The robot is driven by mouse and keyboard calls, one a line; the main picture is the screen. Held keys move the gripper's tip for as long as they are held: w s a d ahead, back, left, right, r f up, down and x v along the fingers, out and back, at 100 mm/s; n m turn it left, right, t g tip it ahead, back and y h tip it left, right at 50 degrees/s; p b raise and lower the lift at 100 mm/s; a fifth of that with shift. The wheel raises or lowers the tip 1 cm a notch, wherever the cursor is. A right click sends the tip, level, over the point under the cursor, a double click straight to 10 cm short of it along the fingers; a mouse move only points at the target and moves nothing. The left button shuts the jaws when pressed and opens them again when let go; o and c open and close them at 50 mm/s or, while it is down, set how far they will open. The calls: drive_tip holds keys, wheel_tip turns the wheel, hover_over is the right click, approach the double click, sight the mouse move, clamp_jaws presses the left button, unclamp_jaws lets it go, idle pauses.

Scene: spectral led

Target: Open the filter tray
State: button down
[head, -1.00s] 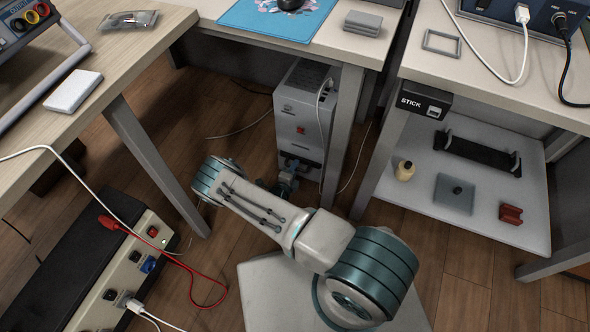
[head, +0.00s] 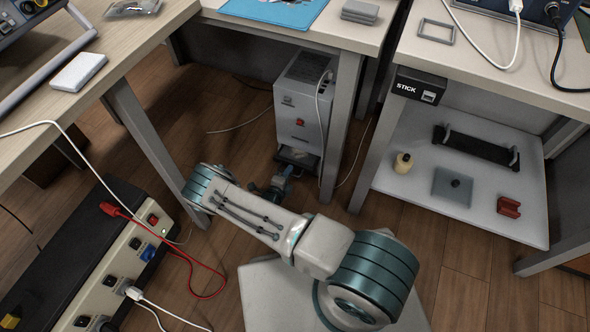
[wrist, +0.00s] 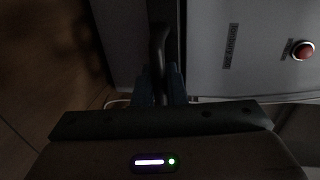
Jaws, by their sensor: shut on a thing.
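The white tower unit (head: 303,105) stands on the floor under the middle desk, with a red button on its front. The dark filter tray (head: 298,157) sticks out of the lower front of the unit. My gripper (head: 286,173) is low in front of it. In the wrist view my gripper (wrist: 160,85) is shut on a dark curved handle (wrist: 158,45), with a finger on either side. The red button (wrist: 303,50) is at the right of that view. The arm and dim light hide much of the grip.
A desk leg (head: 341,130) stands close to the right of the unit, and a cable hangs down its front. A left bench leg (head: 150,150) stands near my arm. A low white shelf (head: 400,185) is at right.

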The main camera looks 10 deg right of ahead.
drive_tip(key=f+v, duration=0.1)
drive_tip(key=v, duration=0.6)
drive_tip(key=shift+f, duration=0.25)
drive_tip(key=shift+s+a, duration=0.15)
drive_tip(key=c, duration=1.5)
unclamp_jaws()
drive_tip(key=shift+c, duration=0.2)
